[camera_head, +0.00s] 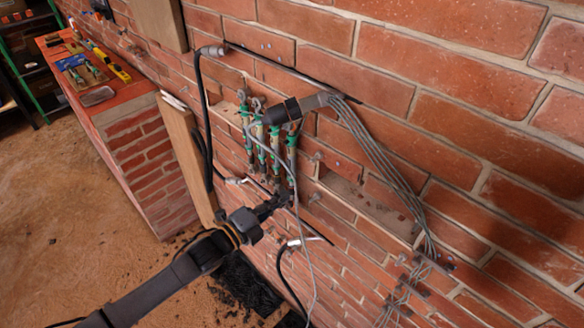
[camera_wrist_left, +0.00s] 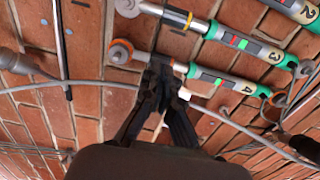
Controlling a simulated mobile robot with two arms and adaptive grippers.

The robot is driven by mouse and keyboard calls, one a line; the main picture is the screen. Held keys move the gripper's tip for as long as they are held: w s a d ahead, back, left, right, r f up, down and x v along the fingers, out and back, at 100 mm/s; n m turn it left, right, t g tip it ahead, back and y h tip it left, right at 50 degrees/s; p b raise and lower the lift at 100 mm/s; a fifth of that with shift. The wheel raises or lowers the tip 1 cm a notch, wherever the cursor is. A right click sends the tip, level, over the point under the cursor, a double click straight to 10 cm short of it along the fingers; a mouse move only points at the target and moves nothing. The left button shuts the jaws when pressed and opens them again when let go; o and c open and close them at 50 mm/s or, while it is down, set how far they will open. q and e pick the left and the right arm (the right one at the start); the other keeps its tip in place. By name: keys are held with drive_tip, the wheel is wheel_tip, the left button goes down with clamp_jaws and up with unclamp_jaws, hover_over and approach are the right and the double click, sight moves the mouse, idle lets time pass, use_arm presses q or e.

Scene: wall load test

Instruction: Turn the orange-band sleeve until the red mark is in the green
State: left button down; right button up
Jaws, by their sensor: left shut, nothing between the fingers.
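Several grey-and-green turnbuckle-like rods hang side by side in an opening in the brick wall. In the left wrist view they carry the numbers 2, 3 and 4. Rod 4 (camera_wrist_left: 235,84) has an orange band (camera_wrist_left: 180,67) near its lower end and a label window with green and red marks (camera_wrist_left: 213,79); their exact alignment is too small to tell. Rod 3 (camera_wrist_left: 250,46) has a yellow band. My left gripper (camera_head: 280,202) is shut and empty at the rods' lower ends. In the wrist view its fingertips (camera_wrist_left: 163,72) are just beside the orange band; contact cannot be told.
A grey cable (camera_wrist_left: 60,84) crosses close to my left gripper. A black tube (camera_head: 290,112) with several cables sits in front of the rods' upper ends. A brick ledge with tools (camera_head: 125,96) stands at left. Floor at left is open.

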use_arm(q)
drive_tip(key=shift+w+d, duration=0.35)
drive_tip(key=shift+w, duration=0.05)
idle(0.4)
drive_tip(key=shift+w+a+b, duration=0.25)
drive_tip(key=shift+a+b, duration=0.05)
drive_tip(key=shift+b, duration=0.05)
drive_tip(key=shift+s+a, duration=0.1)
idle(0.4)
drive_tip(key=shift+s+a, duration=0.25)
drive_tip(key=p+v, duration=0.2)
drive_tip(key=v, duration=0.5)
drive_tip(key=shift+p, duration=0.35)
idle(0.5)
